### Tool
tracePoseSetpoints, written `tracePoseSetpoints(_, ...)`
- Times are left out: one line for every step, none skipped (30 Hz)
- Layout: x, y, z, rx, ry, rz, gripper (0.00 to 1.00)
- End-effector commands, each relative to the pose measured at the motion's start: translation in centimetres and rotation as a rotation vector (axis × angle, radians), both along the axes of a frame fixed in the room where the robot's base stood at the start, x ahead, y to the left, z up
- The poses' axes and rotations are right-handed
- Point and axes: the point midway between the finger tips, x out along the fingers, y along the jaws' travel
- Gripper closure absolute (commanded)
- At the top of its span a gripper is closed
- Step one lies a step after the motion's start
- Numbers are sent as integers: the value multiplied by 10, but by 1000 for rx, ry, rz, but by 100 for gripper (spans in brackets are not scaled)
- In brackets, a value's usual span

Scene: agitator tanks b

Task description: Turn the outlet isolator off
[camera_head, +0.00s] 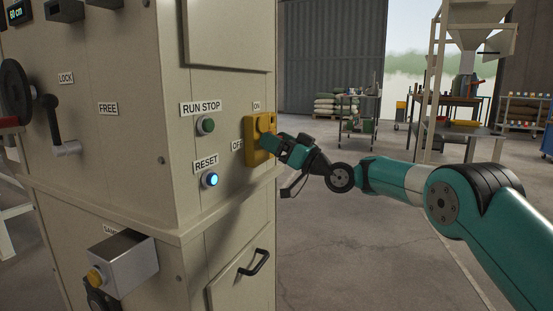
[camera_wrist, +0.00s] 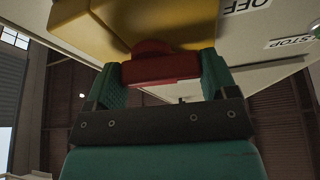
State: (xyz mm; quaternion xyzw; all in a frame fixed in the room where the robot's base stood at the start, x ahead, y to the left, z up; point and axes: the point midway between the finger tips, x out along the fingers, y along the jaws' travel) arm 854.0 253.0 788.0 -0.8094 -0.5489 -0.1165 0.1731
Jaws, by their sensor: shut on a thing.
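The outlet isolator is a yellow box (camera_head: 252,155) on the cabinet's right-hand face, with an ON label above it and an OFF label at its left. It also fills the top of the wrist view (camera_wrist: 150,22). Its red handle (camera_wrist: 150,68) sits between the two teal fingers of my gripper (camera_wrist: 162,75), which is shut on it. In the head view my gripper (camera_head: 268,143) reaches the box from the right and hides the handle. I cannot tell from this which label the handle points to.
Left of the isolator are a green RUN STOP button (camera_head: 206,125) and a lit blue RESET button (camera_head: 210,180). A black door handle (camera_head: 254,262) sits below.

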Motion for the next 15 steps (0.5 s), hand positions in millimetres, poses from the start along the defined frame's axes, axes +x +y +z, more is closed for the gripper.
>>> tracePoseSetpoints(1, -1, -5, -10, -26, -2, 45)
tracePoseSetpoints(1, -1, -5, -15, -42, -1, 45)
tracePoseSetpoints(1, -1, -5, -22, -60, -2, 45)
tracePoseSetpoints(1, -1, -5, -28, -73, -1, 45)
tracePoseSetpoints(1, -1, -5, -32, -84, 0, 45)
tracePoseSetpoints(1, -1, -4, -36, -99, -2, 45)
tracePoseSetpoints(1, -1, -4, -40, -108, -1, 45)
tracePoseSetpoints(1, -1, -4, -44, -117, -1, 45)
tracePoseSetpoints(1, -1, -4, -48, -127, -1, 45)
tracePoseSetpoints(1, -1, -3, -50, -133, -1, 45)
tracePoseSetpoints(1, -1, -3, -52, -139, -1, 45)
tracePoseSetpoints(1, -1, -3, -54, -145, -1, 45)
tracePoseSetpoints(1, -1, -2, -55, -148, -2, 45)
tracePoseSetpoints(1, -1, -2, -56, -152, -1, 45)
tracePoseSetpoints(1, -1, -2, -57, -155, -1, 45)
